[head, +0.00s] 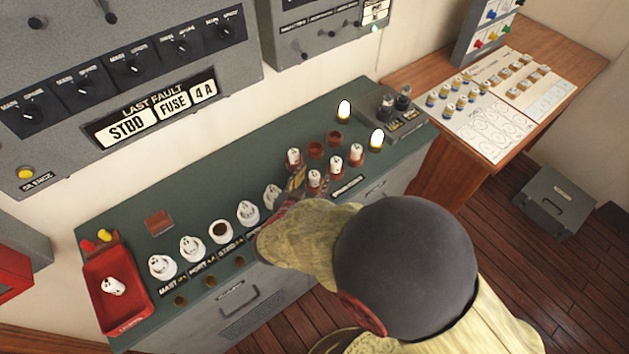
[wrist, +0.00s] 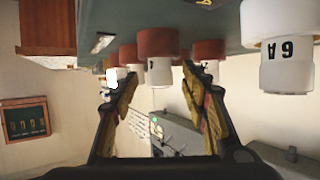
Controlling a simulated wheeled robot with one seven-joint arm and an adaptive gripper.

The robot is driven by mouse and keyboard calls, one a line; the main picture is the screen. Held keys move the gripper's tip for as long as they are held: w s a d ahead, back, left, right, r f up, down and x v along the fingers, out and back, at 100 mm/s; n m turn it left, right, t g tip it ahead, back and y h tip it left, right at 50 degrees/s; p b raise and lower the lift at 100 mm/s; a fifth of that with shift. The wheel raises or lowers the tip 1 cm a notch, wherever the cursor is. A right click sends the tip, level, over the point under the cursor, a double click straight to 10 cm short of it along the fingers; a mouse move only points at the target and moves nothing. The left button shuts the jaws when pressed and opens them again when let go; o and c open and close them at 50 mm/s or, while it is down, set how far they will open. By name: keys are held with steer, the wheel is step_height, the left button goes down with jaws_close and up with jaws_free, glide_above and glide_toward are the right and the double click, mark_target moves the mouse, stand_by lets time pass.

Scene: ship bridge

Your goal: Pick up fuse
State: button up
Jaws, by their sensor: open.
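Several white fuses stand in red sockets on the green bench top, among them a left one (head: 293,158), a front one (head: 315,178), a middle one (head: 336,165) and a right one (head: 356,152). My gripper (head: 296,184) is open beside the left and front fuses. In the wrist view, which looks upside down, a white fuse with a red base (wrist: 159,72) appears between the spread fingers of my gripper (wrist: 156,84); contact cannot be told. A larger-looking white fuse marked 6A (wrist: 287,68) is at the right. My arm hides part of the bench.
A row of white holders has a dark open one (head: 221,231). A red tray (head: 130,318) at the left holds a white fuse (head: 113,286). The fault panel (head: 155,110) reads STBD FUSE 4 A. A wooden desk (head: 425,82) is at right.

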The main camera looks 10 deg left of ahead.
steer(key=shift+w, duration=0.2)
steer(key=shift+c, duration=0.9)
jaws_close()
